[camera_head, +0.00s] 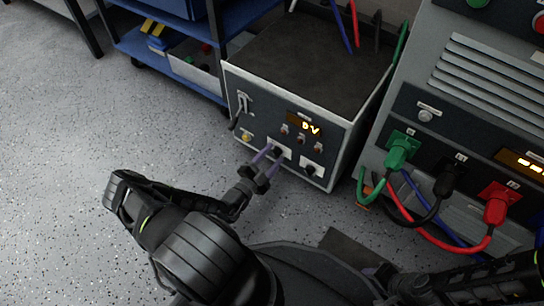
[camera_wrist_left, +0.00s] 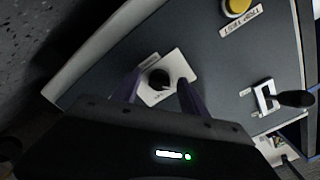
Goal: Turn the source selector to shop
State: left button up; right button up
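A grey-fronted box (camera_head: 290,130) with a dark top stands at centre in the head view. A black knob on a white plate (camera_head: 287,155) sits low on its front; the knob (camera_wrist_left: 158,78) shows clearly in the left wrist view. The plate's lettering is too small to read, so I cannot tell if this is the source selector. A second knob (camera_head: 310,170) sits to its right. My left gripper (camera_head: 270,158) is open, its purple fingers on either side of the first knob; contact cannot be told. My right gripper (camera_head: 382,273) is partly visible at bottom right, its fingers unclear.
The box also carries a lever switch (camera_head: 242,103), a yellow button (camera_head: 246,137) and a lit display (camera_head: 310,128). A cabinet with green (camera_head: 401,150), black and red plugs and hanging cables stands to the right. A blue shelf cart (camera_head: 185,55) is behind left. The left floor is open.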

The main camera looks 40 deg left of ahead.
pick_arm(q)
jog(key=s+p, duration=0.2)
jog(key=s, duration=0.6)
jog(key=shift+w+d, duration=0.1)
jog(key=shift+d, duration=0.05)
dwell(0.5)
